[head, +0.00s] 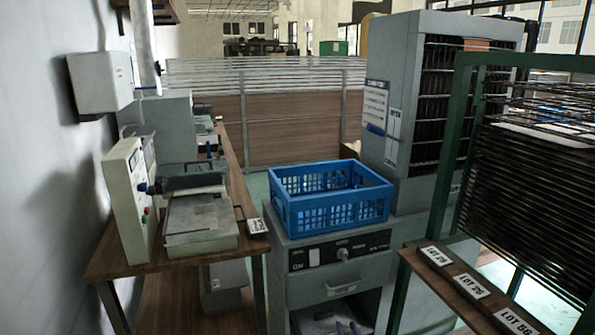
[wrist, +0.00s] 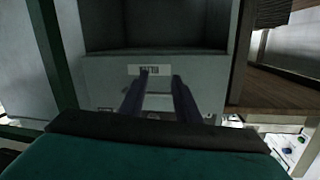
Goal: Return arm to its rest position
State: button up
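My gripper (wrist: 161,76) shows in the wrist view as two dark fingers standing apart, with nothing between them. The fingers point toward the grey cabinet front (wrist: 100,80), which carries a small white label and a dark recess. I cannot tell whether they touch it. In the head view, two small dark blue prongs show at the bottom edge in front of the cabinet's lower opening; they look like my fingertips, but I cannot be sure. The rest of my arm is out of the head view.
A blue crate (head: 330,218) sits on the grey cabinet (head: 290,272). A wooden bench (head: 120,262) with a press-like machine (head: 200,217) stands left. A green-framed rack (head: 445,160) and a shelf with lot labels (head: 470,287) stand right. A tall grey unit (head: 395,85) is behind.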

jog(key=s+d+f+m+g+h+p, duration=0.1)
jog(key=s+f+g+h+p, duration=0.1)
jog(key=s+f+g, duration=0.6)
jog(key=s+d+f+g+h+p, duration=0.1)
jog(key=s+d+f+g+p, duration=0.15)
jog(key=s+f, duration=0.8)
jog(key=s+a+f+n+g, duration=0.1)
jog(key=s+a+g, duration=0.2)
jog(key=s+g, duration=0.8)
jog(key=s, duration=1.1)
jog(key=shift+s+f, duration=0.2)
jog(key=shift+s, duration=0.15)
jog(key=shift+g, duration=0.25)
